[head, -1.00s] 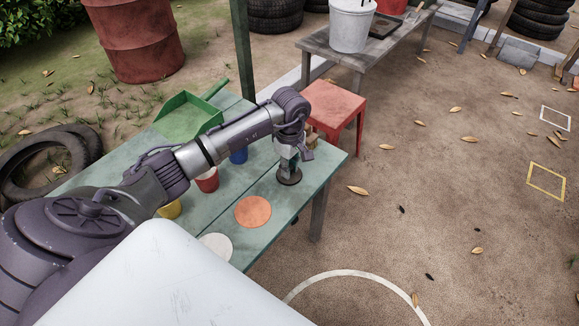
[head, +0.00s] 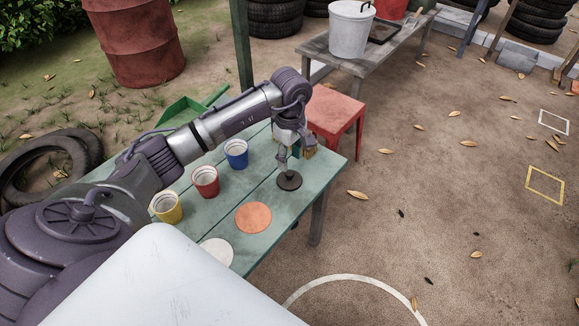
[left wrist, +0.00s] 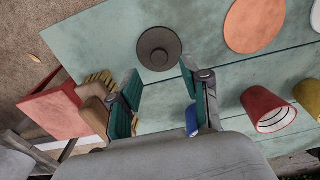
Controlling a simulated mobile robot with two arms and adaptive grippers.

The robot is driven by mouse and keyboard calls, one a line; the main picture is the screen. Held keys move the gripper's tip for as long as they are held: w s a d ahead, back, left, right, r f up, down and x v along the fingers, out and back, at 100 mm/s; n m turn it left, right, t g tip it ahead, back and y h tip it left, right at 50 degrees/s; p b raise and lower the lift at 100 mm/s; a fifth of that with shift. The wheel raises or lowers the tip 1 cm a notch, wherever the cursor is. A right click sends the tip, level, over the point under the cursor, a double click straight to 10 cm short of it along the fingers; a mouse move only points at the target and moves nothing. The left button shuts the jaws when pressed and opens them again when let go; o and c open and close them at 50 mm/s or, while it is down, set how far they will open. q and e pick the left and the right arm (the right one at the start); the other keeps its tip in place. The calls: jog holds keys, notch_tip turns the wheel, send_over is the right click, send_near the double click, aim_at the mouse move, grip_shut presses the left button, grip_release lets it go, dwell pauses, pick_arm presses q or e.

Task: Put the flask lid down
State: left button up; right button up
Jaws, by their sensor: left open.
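The flask lid, a dark round disc with a raised centre (head: 290,181), lies flat on the green table near its right end. It also shows in the left wrist view (left wrist: 159,60), just beyond the fingertips. My left gripper (head: 290,157) is above the lid, pointing down. In the left wrist view its two teal-padded fingers (left wrist: 160,88) are spread apart with nothing between them. The lid appears free of the fingers. My right gripper is not in view.
The green table (head: 240,190) also holds yellow (head: 168,208), red (head: 206,182) and blue (head: 236,154) cups, an orange disc (head: 253,217) and a white disc (head: 216,252). A bristled brush (left wrist: 101,78) and a red stool (head: 335,108) are close by the gripper.

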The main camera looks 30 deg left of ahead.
aim_at(290, 173)
pick_arm(q)
notch_tip(290, 173, up, 5)
jog(key=shift+r, duration=0.2)
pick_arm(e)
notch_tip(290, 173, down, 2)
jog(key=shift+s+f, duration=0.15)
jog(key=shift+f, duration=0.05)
